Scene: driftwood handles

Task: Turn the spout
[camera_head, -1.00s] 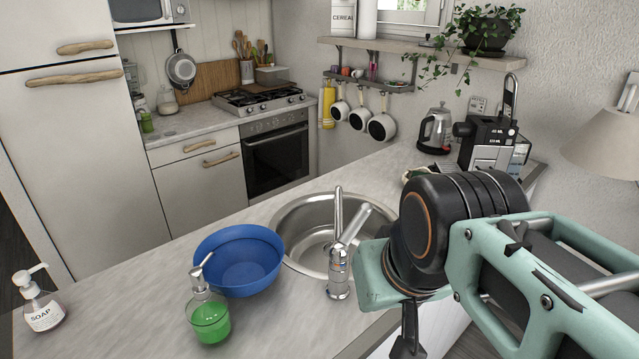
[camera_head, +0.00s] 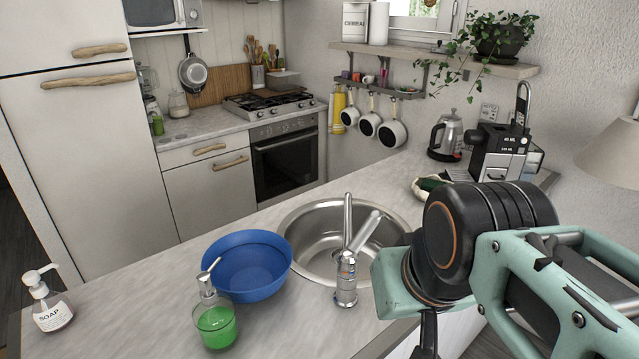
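The chrome faucet (camera_head: 346,281) stands upright on the counter at the near edge of the round steel sink (camera_head: 317,229). Its spout (camera_head: 364,230) slants up and to the right over the basin. A thin upright part (camera_head: 347,217) rises beside the spout. My gripper (camera_head: 428,335) points down at the lower right, to the right of the faucet and apart from it in the picture. Only a dark upper part of it shows; its fingertips are cut off by the bottom edge, so I cannot tell whether it is open.
A blue bowl (camera_head: 246,268) sits left of the faucet. A green soap dispenser (camera_head: 215,318) stands in front of the bowl, and a white soap bottle (camera_head: 50,304) at far left. A kettle (camera_head: 446,137) and coffee machine (camera_head: 498,150) stand at the back right.

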